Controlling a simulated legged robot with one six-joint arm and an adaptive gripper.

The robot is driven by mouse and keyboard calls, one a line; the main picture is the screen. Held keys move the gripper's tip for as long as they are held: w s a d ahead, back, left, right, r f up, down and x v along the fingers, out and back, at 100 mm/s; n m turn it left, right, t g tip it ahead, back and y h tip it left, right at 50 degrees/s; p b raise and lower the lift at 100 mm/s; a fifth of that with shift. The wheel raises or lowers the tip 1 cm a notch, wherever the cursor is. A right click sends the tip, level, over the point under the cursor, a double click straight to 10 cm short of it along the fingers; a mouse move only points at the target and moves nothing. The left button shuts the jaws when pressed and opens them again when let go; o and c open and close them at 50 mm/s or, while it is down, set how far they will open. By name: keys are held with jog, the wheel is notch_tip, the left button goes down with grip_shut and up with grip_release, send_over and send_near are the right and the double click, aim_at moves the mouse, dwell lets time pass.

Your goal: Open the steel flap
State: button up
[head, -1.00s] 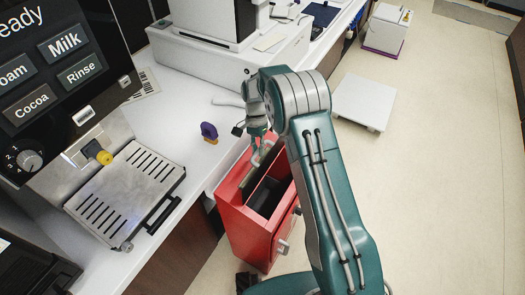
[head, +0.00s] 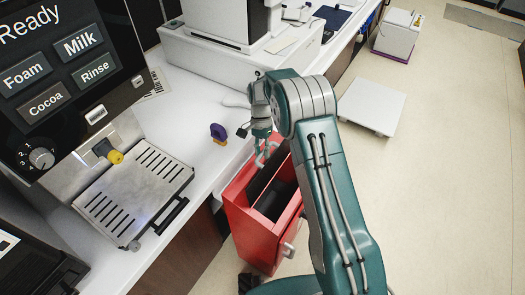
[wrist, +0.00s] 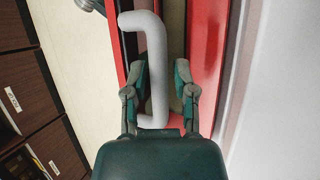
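The red bin (head: 240,222) stands on the floor against the counter, with a dark open top. A grey panel (head: 268,172) along its counter side appears to be the steel flap; its exact angle is hard to tell. A pale bent handle (wrist: 157,65) shows large in the wrist view. My gripper (head: 264,160) is over the bin's top, pointing down. In the wrist view my gripper (wrist: 160,75) is open, one finger on each side of the handle, with visible gaps. My fingers hide most of the handle in the head view.
The white counter (head: 200,110) runs along the left, with a coffee machine (head: 75,80), its drip tray (head: 135,190) and a small purple-and-yellow object (head: 218,133). A white floor platform (head: 370,105) lies at right. The floor further right is clear.

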jog(key=v, duration=1.2)
jog(key=shift+w, duration=0.1)
jog(key=s+d+r+n+t, duration=0.2)
jog(key=s+d+r+t, duration=0.1)
jog(key=s+r, duration=0.55)
jog(key=s+d+r+n+t, duration=0.25)
jog(key=s+d+r, duration=0.2)
jog(key=r, duration=0.75)
jog(key=s+d+n+t, duration=0.1)
jog(key=s+d+t, duration=0.1)
jog(key=s, duration=0.8)
jog(key=s+d+f+n+t, duration=0.1)
jog(key=s+n+t, duration=0.1)
jog(key=s, duration=0.9)
jog(key=shift+s+d+t, duration=0.3)
jog(key=shift+d+t, duration=0.1)
jog(key=shift+t, duration=0.45)
jog(key=shift+f, duration=0.1)
